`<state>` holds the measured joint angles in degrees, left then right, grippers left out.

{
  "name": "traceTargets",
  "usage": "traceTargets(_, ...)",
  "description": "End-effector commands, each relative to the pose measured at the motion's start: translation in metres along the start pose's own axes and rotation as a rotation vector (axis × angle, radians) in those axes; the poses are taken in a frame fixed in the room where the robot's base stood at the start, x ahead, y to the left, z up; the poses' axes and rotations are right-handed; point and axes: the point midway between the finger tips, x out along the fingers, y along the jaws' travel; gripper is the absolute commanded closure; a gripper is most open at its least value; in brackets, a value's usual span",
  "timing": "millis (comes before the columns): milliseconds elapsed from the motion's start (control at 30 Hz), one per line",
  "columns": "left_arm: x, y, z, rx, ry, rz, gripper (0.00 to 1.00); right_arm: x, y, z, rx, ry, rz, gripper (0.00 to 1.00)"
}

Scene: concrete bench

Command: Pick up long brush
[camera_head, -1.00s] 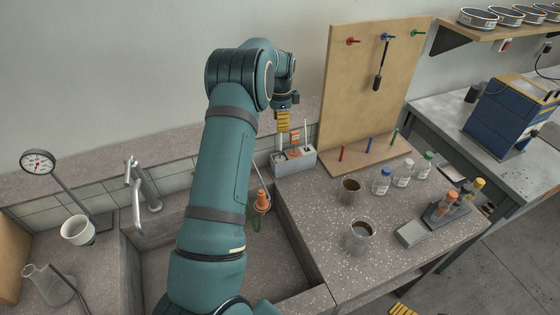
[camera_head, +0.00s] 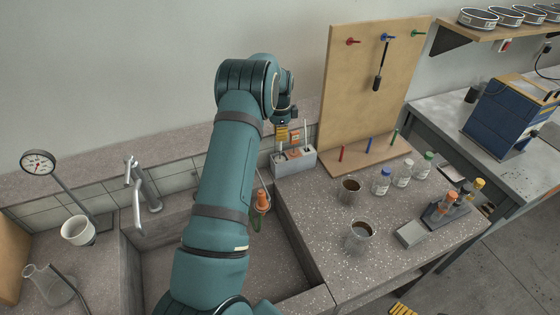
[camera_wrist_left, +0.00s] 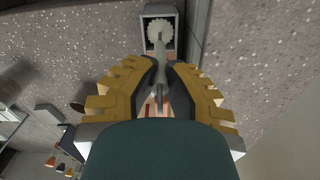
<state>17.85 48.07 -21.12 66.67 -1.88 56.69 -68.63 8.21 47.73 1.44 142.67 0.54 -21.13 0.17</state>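A grey holder block (camera_head: 298,164) stands at the back of the counter beside the pegboard, with several thin upright tools in it, one with an orange part (camera_head: 295,137). My left gripper (camera_head: 282,138), with yellow fingers, is pointed down just above the holder's left part. In the left wrist view, its fingers (camera_wrist_left: 162,72) are apart on either side of a grey rod-like handle (camera_wrist_left: 159,75). A white, jagged-edged round head (camera_wrist_left: 160,30) shows beyond it at the holder; this looks like the long brush. Contact with the handle cannot be told. My right gripper is out of view.
A pegboard (camera_head: 350,95) with a hanging dark tool (camera_head: 379,70) stands close right of the holder. A sink with a tap (camera_head: 139,190) lies to the left. Beakers (camera_head: 360,235) and bottles (camera_head: 403,174) stand on the right counter. An orange-topped object (camera_head: 262,199) is by the sink.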

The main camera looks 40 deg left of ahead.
Motion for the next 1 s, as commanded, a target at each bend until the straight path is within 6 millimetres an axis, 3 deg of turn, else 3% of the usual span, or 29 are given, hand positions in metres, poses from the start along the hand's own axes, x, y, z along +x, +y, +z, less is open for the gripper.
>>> traceTargets(467, -0.009, -0.001, -0.001, 0.000, 0.002, -0.003, 1.00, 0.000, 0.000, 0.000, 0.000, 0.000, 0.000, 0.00)
traceTargets(800, -0.071, -0.001, 0.000, 0.000, 0.003, -0.003, 1.00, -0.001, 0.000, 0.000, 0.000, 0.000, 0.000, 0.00)
traceTargets(1000, -0.097, -0.001, 0.000, 0.000, 0.001, -0.002, 1.00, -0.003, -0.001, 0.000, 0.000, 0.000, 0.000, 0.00)
